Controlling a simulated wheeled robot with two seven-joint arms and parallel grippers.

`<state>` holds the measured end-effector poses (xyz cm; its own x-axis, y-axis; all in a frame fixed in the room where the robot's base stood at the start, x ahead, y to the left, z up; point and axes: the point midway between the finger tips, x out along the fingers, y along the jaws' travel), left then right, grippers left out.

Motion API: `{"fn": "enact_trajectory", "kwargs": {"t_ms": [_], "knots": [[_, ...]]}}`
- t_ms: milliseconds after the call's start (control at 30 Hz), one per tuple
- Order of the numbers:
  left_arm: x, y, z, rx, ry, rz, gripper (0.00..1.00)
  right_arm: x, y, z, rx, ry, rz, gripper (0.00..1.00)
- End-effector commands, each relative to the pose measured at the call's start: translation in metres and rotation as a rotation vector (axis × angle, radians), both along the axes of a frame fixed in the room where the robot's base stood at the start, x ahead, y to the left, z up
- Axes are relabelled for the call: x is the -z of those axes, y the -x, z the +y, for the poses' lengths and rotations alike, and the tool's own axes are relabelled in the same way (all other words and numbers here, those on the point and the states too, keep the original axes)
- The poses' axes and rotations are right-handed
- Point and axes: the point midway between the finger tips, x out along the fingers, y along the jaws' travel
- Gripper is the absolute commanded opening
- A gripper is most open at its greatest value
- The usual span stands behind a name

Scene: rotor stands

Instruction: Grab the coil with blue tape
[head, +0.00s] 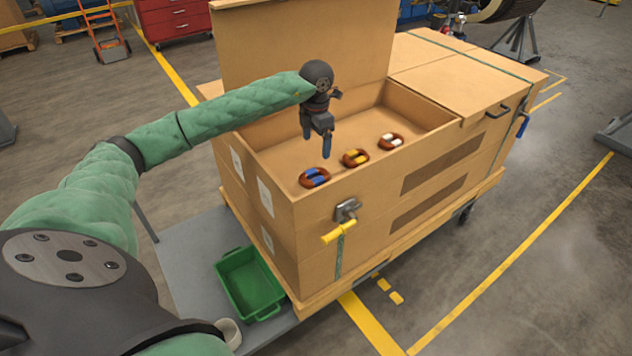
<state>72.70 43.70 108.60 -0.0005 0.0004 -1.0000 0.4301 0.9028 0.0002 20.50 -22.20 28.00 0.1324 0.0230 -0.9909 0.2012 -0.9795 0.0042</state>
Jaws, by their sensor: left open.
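The coil with blue tape (314,177) is a copper-brown ring with blue bands. It lies on the floor of the open cardboard crate (290,162), near the front left corner. A coil with yellow tape (356,158) and a coil with white tape (391,141) lie in a row to its right. My left gripper (326,151) points down over the open crate, above and slightly right of the blue-taped coil, apart from it. It is open and holds nothing. The gap between its fingers is hard to see from here. My right gripper is not in view.
The crate's raised lid (305,45) stands behind my left arm. A closed lid (450,85) covers the right part. A yellow-handled latch (340,232) sits on the front wall. A green bin (250,283) stands on the grey cart platform (190,262) at left.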

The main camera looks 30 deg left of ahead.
Motion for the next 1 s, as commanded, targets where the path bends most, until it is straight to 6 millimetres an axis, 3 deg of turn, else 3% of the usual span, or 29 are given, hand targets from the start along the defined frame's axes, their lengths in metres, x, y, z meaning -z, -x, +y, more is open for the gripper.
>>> {"fn": "enact_trajectory", "kwargs": {"t_ms": [200,400,1000], "knots": [[0.033,0.000,0.000,0.000,0.000,0.000,0.85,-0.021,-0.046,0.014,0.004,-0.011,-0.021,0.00],[0.044,0.000,0.000,0.000,0.000,0.000,0.85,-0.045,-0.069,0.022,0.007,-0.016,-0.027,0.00],[0.075,0.001,0.001,-0.001,0.000,0.001,0.85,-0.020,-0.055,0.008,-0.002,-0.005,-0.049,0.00]]}}
